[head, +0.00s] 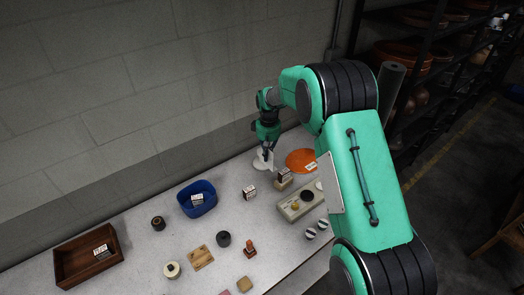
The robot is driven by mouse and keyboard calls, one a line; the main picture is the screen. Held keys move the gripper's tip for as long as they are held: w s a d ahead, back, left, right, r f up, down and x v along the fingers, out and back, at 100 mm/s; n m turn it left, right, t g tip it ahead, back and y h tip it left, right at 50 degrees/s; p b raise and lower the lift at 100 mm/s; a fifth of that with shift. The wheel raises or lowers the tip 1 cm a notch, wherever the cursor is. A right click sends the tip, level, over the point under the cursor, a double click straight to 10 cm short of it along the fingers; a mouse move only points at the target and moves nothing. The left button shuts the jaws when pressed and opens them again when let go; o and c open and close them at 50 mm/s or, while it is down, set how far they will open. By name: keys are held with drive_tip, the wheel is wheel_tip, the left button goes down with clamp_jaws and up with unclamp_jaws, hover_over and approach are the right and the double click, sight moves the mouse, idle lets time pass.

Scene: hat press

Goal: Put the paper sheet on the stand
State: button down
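My gripper (265,152) points down at the back of the table, at a white piece (261,164) with a flat, rounded shape. The piece is small and partly covered by the fingers. I cannot tell whether it is the paper sheet or the stand, or whether the fingers hold it. A small wooden block (283,185) just right of the gripper carries a white box with dark print (285,174). No other thing is clearly a paper sheet.
An orange disc (299,157) lies right of the gripper, partly behind my arm. A beige device (299,204), a printed box (249,192), a blue bin (197,207) and a wooden tray (74,265) stand on the table (135,196). A wall runs behind.

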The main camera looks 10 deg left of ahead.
drive_tip(key=shift+w, duration=0.1)
drive_tip(key=w+a, duration=0.2)
drive_tip(key=w, duration=0.5)
drive_tip(key=w+a+f+p, duration=0.1)
drive_tip(key=w+a, duration=0.2)
drive_tip(key=w, duration=0.4)
drive_tip(key=shift+w+a+f, duration=0.25)
drive_tip(key=shift+w+a, duration=0.05)
drive_tip(key=shift+w, duration=0.1)
idle(0.3)
drive_tip(key=shift+f, duration=0.1)
drive_tip(key=shift+f, duration=1.65)
drive_tip(key=shift+f, duration=0.15)
drive_tip(key=c, duration=2)
unclamp_jaws()
